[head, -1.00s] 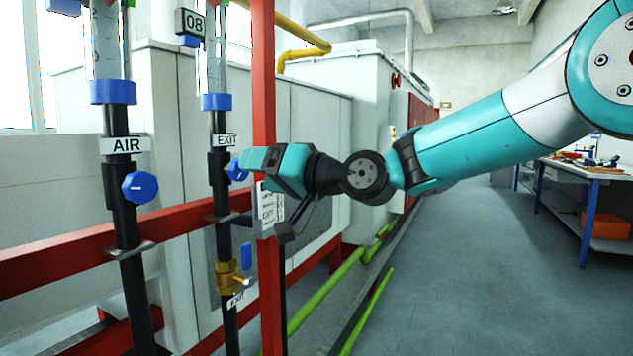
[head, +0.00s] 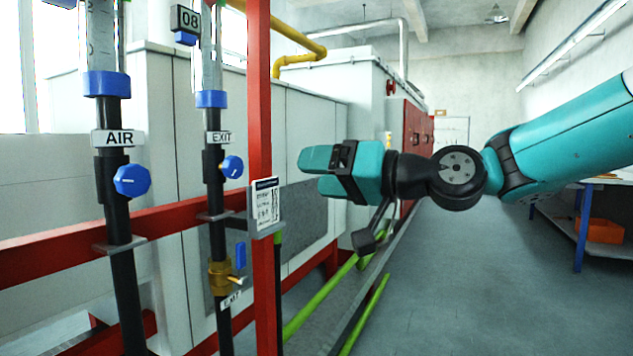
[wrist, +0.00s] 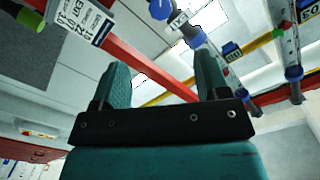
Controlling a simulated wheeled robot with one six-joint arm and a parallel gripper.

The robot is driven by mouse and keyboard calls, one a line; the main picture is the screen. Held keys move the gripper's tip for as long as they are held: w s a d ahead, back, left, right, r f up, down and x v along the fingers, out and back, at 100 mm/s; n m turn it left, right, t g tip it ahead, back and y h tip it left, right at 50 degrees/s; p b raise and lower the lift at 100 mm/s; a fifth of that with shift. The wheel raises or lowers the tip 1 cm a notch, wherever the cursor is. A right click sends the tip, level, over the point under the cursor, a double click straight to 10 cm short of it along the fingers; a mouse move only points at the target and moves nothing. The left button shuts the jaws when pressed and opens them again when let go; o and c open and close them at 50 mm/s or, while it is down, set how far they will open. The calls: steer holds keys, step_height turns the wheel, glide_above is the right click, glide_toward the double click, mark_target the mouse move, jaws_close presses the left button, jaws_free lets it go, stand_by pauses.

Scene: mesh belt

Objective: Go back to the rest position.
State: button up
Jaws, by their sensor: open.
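My gripper (head: 318,172) is teal and black and points left in the head view. It hangs in free air to the right of the red upright post (head: 262,120) and touches nothing there. In the wrist view, its two fingers (wrist: 163,88) stand apart with nothing between them. The AIR pipe with its blue knob (head: 131,180) and the EXIT pipe with its blue knob (head: 231,167) stand left of the post, apart from the gripper.
A printed tag (head: 265,206) hangs on the red post. A red rail (head: 60,247) runs along the pipes. Green pipes (head: 365,317) lie low by the floor. A blue-legged bench (head: 580,230) stands at right. The floor (head: 455,290) between is clear.

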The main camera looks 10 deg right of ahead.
steer(key=s+a+f+n+g+h, duration=0.2)
steer(key=s+f+g+h, duration=0.35)
steer(key=s+f, duration=0.7)
steer(key=s+d+f+n+g+h, duration=0.2)
steer(key=s+d+f+g+h, duration=0.3)
steer(key=s+f, duration=0.6)
step_height(320, 180, up, 17)
steer(key=s+p, duration=0.1)
steer(key=p, duration=1.4)
steer(key=shift+s+d+r+y, duration=0.2)
steer(key=shift+s+d+y, duration=0.05)
steer(key=shift+s+y, duration=0.1)
steer(key=shift+g, duration=0.25)
